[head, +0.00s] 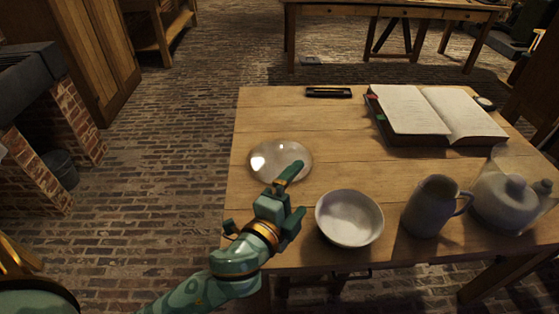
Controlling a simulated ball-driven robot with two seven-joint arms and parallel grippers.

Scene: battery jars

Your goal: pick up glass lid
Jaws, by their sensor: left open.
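The glass lid (272,158) is a clear, round, shallow disc lying on the left part of the wooden table (330,128), near its left edge. My left gripper (299,188) is open and empty. One of its fingers overlaps the lid's lower right rim in the head view; I cannot tell whether it touches. My right gripper is not in view.
A white bowl (349,222) stands close to the right of my left gripper. A grey jug (430,208) and a glass jar (495,190) stand farther right. An open book (440,112) and a dark case (328,92) lie at the back. The table's middle is clear.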

